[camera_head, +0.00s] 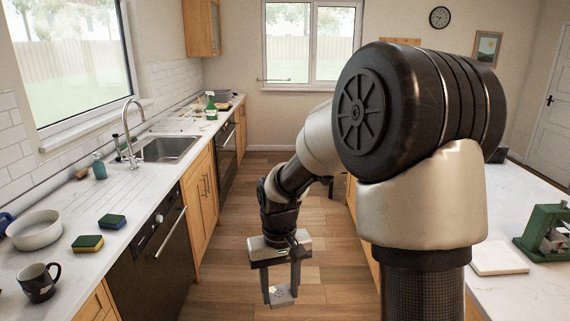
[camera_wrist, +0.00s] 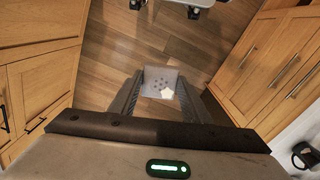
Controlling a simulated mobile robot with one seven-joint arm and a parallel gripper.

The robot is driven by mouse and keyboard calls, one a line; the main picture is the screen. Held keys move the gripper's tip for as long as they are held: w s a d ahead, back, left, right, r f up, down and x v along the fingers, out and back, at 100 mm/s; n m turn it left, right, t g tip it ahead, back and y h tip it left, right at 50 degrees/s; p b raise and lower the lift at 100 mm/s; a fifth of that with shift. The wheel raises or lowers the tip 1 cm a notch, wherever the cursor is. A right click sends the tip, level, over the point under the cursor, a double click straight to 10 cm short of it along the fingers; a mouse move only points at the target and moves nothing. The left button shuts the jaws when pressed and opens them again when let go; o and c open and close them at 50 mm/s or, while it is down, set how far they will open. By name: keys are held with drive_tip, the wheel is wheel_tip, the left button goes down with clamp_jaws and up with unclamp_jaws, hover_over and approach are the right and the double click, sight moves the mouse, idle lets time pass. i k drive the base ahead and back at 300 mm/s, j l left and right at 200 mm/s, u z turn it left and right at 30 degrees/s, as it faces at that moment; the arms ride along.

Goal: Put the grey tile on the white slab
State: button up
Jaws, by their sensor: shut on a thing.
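The grey tile (camera_head: 281,295) is held between the two fingers of my gripper (camera_head: 281,287), in the air over the wooden floor between the counters. In the wrist view the tile (camera_wrist: 161,82) shows as a grey square with darker spots and a pale patch, and the fingers of my gripper (camera_wrist: 160,92) stand at its left and right sides. The white slab (camera_head: 498,257) lies flat on the right counter, to the right of my gripper and apart from it.
A green metal tool (camera_head: 545,235) stands on the right counter beside the slab. The left counter (camera_head: 120,250) holds a white bowl (camera_head: 35,230), a dark mug (camera_head: 38,282), two sponges (camera_head: 88,243) and a sink (camera_head: 168,149). The floor (camera_head: 235,215) between the counters is clear.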

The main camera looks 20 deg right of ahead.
sight(492, 257)
drive_tip(key=i+z, duration=0.4)
drive_tip(key=i, duration=0.15)
drive_tip(key=i+z, duration=0.45)
drive_tip(key=i, duration=0.15)
drive_tip(key=i+z, duration=0.2)
drive_tip(key=z, duration=0.25)
drive_tip(key=i+j+z, duration=0.15)
drive_tip(key=z, duration=0.25)
drive_tip(key=i+j+z, duration=0.15)
drive_tip(key=z, duration=0.3)
drive_tip(key=i+z, duration=0.25)
drive_tip(key=z, duration=0.2)
drive_tip(key=i+j+z, duration=0.2)
drive_tip(key=z, duration=0.3)
drive_tip(key=i+j+z, duration=0.2)
drive_tip(key=z, duration=0.25)
drive_tip(key=j, duration=0.1)
